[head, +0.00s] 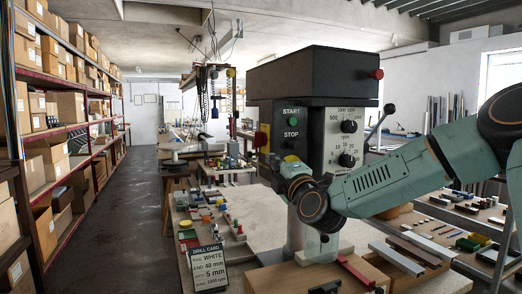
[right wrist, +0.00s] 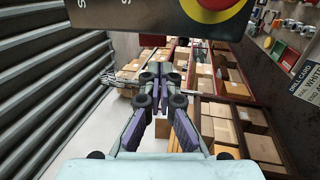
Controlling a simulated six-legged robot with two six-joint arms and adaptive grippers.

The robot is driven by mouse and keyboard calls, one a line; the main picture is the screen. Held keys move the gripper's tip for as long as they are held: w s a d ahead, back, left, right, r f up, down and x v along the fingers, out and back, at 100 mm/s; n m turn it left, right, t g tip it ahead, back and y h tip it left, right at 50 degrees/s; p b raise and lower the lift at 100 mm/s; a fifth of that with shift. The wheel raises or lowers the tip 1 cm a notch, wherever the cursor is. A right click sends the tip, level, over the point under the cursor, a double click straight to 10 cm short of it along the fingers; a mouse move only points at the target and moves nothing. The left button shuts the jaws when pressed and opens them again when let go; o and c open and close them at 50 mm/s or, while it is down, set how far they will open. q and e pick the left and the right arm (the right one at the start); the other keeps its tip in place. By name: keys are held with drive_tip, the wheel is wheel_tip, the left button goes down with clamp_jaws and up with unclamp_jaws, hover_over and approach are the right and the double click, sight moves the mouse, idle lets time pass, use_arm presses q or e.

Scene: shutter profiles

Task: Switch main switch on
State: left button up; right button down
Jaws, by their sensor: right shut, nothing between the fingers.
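The drill machine's head (head: 312,80) stands in the middle of the head view, with START and STOP on its grey front panel. On its left side is a yellow plate with a red knob (head: 260,139), which looks like the main switch; its position is too small to read. My right arm reaches in from the right, its wrist below the START/STOP panel. In the right wrist view my right gripper (right wrist: 160,72) is shut and empty. A red button on a yellow disc (right wrist: 215,8) shows at the top edge of that view, apart from the fingers.
A bench with coloured parts (head: 205,225) and a drill card (head: 208,268) lies left of the machine. Wooden blocks and profiles (head: 405,252) lie at the right. Shelves with boxes (head: 60,130) line the left wall. The aisle floor (head: 125,215) is clear.

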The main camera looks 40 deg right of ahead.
sight(257, 146)
drive_tip(key=p+x, duration=0.1)
drive_tip(key=x, duration=0.7)
drive_tip(key=shift+w+d+r+p, duration=0.15)
drive_tip(key=shift+w+r+p, duration=0.05)
drive_tip(key=shift+w+p, duration=0.2)
drive_tip(key=t+b, duration=0.1)
drive_tip(key=b, duration=0.2)
drive_tip(key=f+t+b, duration=0.1)
drive_tip(key=b, duration=0.2)
drive_tip(key=shift+w+h, duration=0.2)
drive_tip(key=shift+h, duration=0.1)
drive_tip(key=shift+r, duration=0.2)
drive_tip(key=t+b, duration=0.1)
drive_tip(key=b, duration=0.2)
drive_tip(key=shift+d+f, duration=0.1)
drive_tip(key=shift+f, duration=0.2)
drive_tip(key=shift+w+r, duration=0.15)
drive_tip(key=shift+w, duration=0.05)
drive_tip(key=shift+b, duration=0.35)
